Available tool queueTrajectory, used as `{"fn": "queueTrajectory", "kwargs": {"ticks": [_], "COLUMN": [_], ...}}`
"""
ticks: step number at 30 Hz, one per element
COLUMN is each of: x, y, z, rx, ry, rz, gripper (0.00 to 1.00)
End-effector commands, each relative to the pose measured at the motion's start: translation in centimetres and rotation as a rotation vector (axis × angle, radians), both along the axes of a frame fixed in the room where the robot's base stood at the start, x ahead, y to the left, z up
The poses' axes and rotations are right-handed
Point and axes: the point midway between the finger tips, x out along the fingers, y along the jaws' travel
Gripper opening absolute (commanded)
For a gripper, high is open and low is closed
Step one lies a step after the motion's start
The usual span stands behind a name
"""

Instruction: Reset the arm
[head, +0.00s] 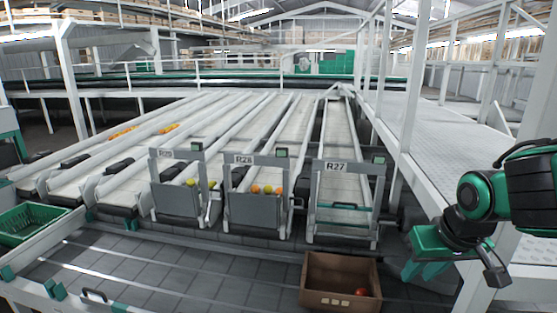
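My gripper (420,273) hangs at the right side of the head view, at the end of my green and black arm. Its two green fingers point down and look apart, with nothing seen between them. It is to the right of a brown crate (326,302) and above it in the picture, clear of it. A red tomato (361,292) lies inside the crate near its right side.
Sloping lanes end in grey gates marked R29 (178,205), R28 (255,213) and R27 (343,208). Yellow, green and orange tomatoes rest behind R29 and R28; R27 looks empty. A green crate (33,223) stands at left. A white railing (405,95) and walkway are close to my arm.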

Motion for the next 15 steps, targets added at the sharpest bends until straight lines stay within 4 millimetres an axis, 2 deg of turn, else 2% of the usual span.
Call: {"fn": "queueTrajectory", "kwargs": {"ticks": [1,3,9,15], "x": [-0.9,-2.5,-8.3,-14.6], "y": [-1.6,-3.5,-8.3,-10.9], "z": [-0.1,-0.4,-1.2,-1.7], "rx": [-0.001,0.001,0.030,0.092], "ry": [0.029,0.071,0.210,0.345], "rz": [-0.046,-0.106,-0.301,-0.486], "gripper": [0.28,0.28,0.28,0.28]}}
